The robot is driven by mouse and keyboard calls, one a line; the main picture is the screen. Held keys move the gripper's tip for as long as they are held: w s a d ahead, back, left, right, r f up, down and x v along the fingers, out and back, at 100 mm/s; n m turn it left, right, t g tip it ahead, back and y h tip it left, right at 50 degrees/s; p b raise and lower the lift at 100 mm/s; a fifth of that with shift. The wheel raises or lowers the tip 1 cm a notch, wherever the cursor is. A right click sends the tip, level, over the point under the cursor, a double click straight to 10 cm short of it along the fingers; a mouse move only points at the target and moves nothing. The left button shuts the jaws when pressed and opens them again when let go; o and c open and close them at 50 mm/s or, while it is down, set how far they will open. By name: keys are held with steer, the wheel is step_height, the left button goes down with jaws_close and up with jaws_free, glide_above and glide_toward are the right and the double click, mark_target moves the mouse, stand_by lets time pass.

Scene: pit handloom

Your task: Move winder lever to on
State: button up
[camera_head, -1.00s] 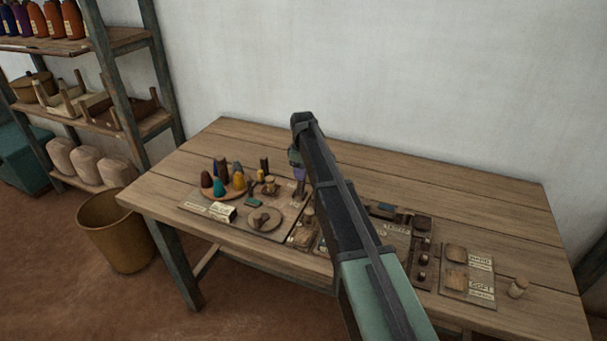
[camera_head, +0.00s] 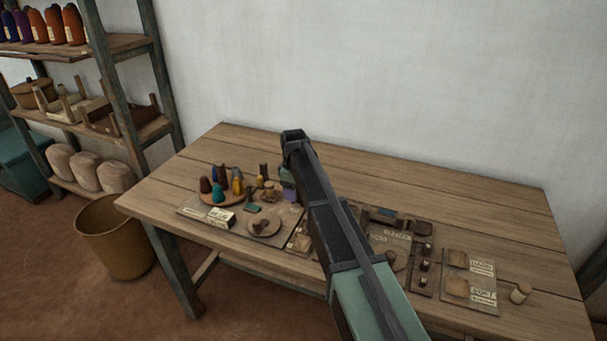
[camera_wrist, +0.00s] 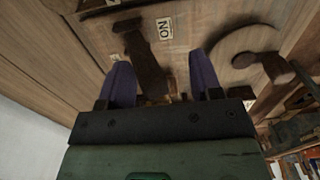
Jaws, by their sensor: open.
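In the wrist view, my gripper (camera_wrist: 158,62) is open, with its two purple fingers apart. A dark brown lever-like piece (camera_wrist: 143,62) on the wooden board shows between the fingers, nearer the left one. I cannot tell whether the fingers reach down around it or hover above it. A white label reading ON, seen upside down (camera_wrist: 165,28), lies just beyond, on the board.
A round wooden disc with a dark knob (camera_wrist: 243,55) lies right of the fingers in the wrist view. In the head view, coloured cones (camera_head: 218,193) stand on the left board. Labelled panels (camera_head: 470,278) lie to the right. The table's back strip (camera_head: 430,190) is clear.

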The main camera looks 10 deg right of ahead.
steer(key=shift+s+a+f, duration=0.1)
steer(key=shift+s, duration=0.1)
steer(key=shift+w, duration=0.3)
steer(key=shift+o, duration=0.8)
steer(key=shift+w, duration=0.1)
steer(key=r+p, duration=0.7)
steer(key=shift+d, duration=0.2)
steer(key=shift+f, duration=0.15)
